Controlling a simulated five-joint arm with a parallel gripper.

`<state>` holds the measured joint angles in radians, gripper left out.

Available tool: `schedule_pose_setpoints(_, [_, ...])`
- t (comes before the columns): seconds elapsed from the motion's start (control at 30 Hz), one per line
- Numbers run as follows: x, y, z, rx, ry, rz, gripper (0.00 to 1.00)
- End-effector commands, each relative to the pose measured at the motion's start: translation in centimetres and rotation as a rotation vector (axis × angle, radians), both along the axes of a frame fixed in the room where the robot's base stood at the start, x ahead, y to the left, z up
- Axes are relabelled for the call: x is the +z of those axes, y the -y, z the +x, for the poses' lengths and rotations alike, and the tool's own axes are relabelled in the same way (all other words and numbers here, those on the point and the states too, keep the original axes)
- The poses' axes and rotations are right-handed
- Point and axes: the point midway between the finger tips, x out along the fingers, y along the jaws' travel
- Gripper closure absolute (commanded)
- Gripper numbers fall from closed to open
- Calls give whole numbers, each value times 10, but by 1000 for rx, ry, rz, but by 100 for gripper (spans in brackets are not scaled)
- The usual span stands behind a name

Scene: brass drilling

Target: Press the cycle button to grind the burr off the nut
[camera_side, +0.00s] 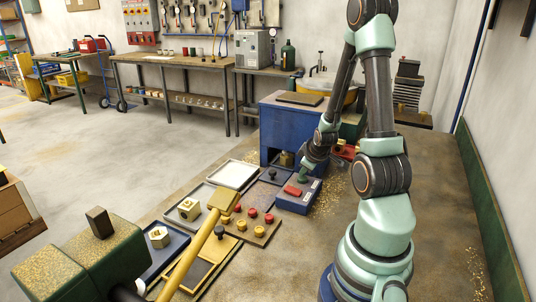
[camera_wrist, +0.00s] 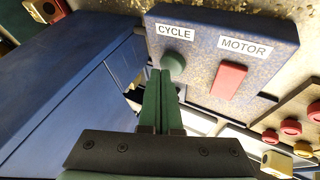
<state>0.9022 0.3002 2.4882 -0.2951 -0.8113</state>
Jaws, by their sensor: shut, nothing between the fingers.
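A blue control box (camera_side: 297,203) sits on the bench. In the wrist view the box (camera_wrist: 265,85) carries a round green button (camera_wrist: 175,62) labelled CYCLE and a red rectangular switch (camera_wrist: 228,80) labelled MOTOR. My gripper (camera_side: 303,180) is lowered over the box. In the wrist view my gripper (camera_wrist: 160,76) is shut, its two green fingers together and empty, tips beside the lower left of the green button. I cannot tell whether they touch it. A blue machine (camera_side: 283,130) stands behind the box, with a brass-coloured piece (camera_side: 287,158) at its opening. I cannot make out a burr.
Left of the box lie a board with red and yellow knobs (camera_side: 252,228) and a white tray (camera_side: 234,174). Nut-like brass pieces (camera_side: 189,208) (camera_side: 159,238) lie in trays farther left. Brass chips (camera_side: 335,190) litter the bench.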

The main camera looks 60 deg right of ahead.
Motion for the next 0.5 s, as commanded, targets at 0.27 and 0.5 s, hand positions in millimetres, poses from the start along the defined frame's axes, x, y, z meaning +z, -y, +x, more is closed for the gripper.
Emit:
schedule_pose_setpoints(0.27, [10, 0, 0, 0, 1, -1, 100])
schedule_pose_setpoints(0.5, [11, 0, 0, 0, 1, -1, 100])
